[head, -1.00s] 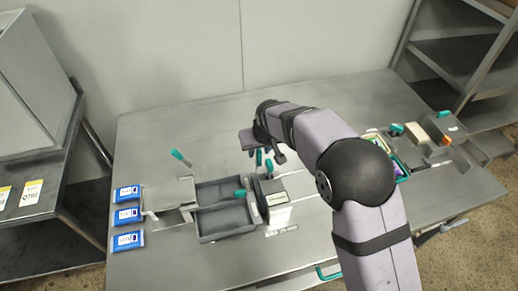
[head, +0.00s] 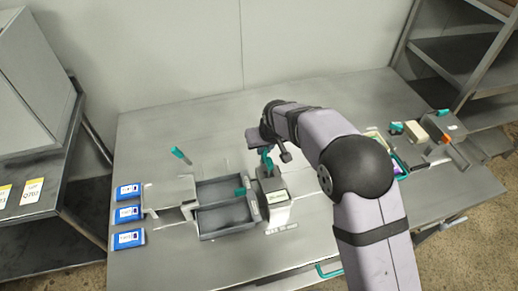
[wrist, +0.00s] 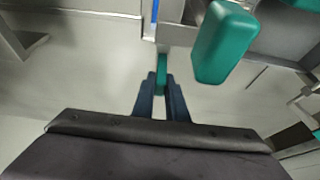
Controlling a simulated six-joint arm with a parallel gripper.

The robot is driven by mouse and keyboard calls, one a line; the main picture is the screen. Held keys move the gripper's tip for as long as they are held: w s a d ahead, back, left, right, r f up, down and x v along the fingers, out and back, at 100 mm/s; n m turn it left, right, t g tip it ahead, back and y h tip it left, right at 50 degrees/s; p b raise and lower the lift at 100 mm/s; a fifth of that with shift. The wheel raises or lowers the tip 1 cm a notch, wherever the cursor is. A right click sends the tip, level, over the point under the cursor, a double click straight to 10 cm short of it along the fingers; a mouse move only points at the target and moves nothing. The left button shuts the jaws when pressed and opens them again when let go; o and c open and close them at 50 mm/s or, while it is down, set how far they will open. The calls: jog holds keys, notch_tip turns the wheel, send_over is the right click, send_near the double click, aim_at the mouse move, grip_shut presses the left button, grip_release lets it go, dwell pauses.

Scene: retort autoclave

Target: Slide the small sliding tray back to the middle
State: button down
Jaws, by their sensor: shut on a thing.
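A dark grey tray (head: 222,236) with two bays sits left of centre on the steel table in the head view. A teal handle (head: 240,192) shows at its right side. A pale box with a label (head: 274,208) stands against the tray's right end. My gripper (head: 267,158) is above the back of this box, shut on a teal handle (wrist: 161,64). In the wrist view my fingers (wrist: 161,84) close on this narrow teal piece. A larger teal grip (wrist: 225,43) stands close on the right. I cannot tell which part the held handle belongs to.
Several blue packs (head: 128,214) lie at the table's left edge beside a grey stand (head: 168,194). A teal-ended stick (head: 180,154) stands behind it. Boxes and teal-handled parts (head: 440,128) are at the right.

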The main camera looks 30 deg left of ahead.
jog(key=w+d, duration=0.7)
jog(key=shift+w+d+b, duration=0.3)
jog(key=shift+w+d, duration=0.05)
jog(key=c, duration=1.8)
grip_release()
jog(key=shift+o, duration=0.2)
jog(key=shift+r, duration=0.15)
jog(key=b+v, duration=0.1)
jog(key=v, duration=0.6)
jog(key=shift+b, duration=0.4)
